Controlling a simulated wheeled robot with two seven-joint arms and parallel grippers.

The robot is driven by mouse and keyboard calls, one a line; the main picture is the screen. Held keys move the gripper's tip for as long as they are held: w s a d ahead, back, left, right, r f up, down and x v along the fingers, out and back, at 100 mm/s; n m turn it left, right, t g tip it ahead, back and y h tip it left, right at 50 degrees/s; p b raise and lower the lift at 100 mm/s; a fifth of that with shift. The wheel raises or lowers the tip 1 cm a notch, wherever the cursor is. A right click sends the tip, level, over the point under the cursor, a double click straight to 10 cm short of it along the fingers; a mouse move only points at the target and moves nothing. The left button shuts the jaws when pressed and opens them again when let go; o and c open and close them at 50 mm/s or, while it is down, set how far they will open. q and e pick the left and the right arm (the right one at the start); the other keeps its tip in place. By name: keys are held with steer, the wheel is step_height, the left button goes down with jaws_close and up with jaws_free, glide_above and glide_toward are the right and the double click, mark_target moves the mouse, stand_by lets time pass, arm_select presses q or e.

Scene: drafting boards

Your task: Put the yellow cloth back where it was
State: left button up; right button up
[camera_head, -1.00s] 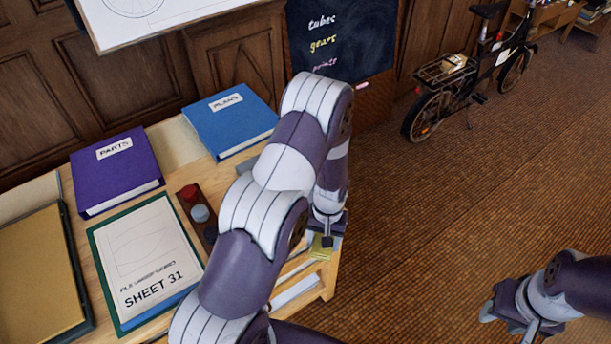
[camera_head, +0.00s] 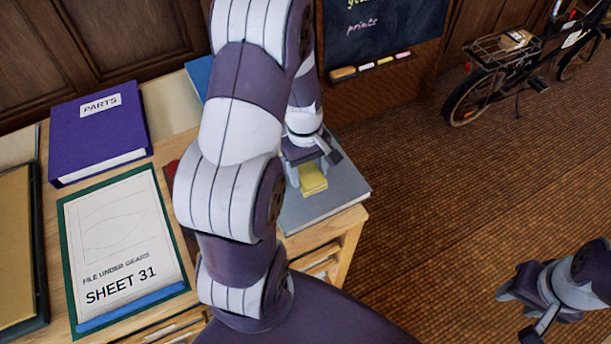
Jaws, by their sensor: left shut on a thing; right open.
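The yellow cloth (camera_head: 313,180) is a small folded piece between the fingers of my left gripper (camera_head: 312,165), which is shut on it. The cloth is over a grey flat book or board (camera_head: 335,193) at the right end of the wooden table. I cannot tell whether the cloth touches that grey surface. My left arm covers part of the table behind it. My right gripper (camera_head: 522,313) is open and empty over the floor at the lower right.
A blue binder (camera_head: 199,74) is mostly hidden. A chalkboard (camera_head: 385,35) with a chalk ledge and a bicycle (camera_head: 500,75) stand behind.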

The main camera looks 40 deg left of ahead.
mark_target(305, 177)
arm_select(q)
steer(key=shift+w+a+f, duration=0.2)
steer(key=shift+a+f, duration=0.1)
steer(key=shift+a, duration=0.2)
steer(key=shift+a+f, duration=0.2)
steer(key=shift+f, duration=0.15)
step_height(305, 177, down, 4)
steer(key=shift+w+r, duration=0.15)
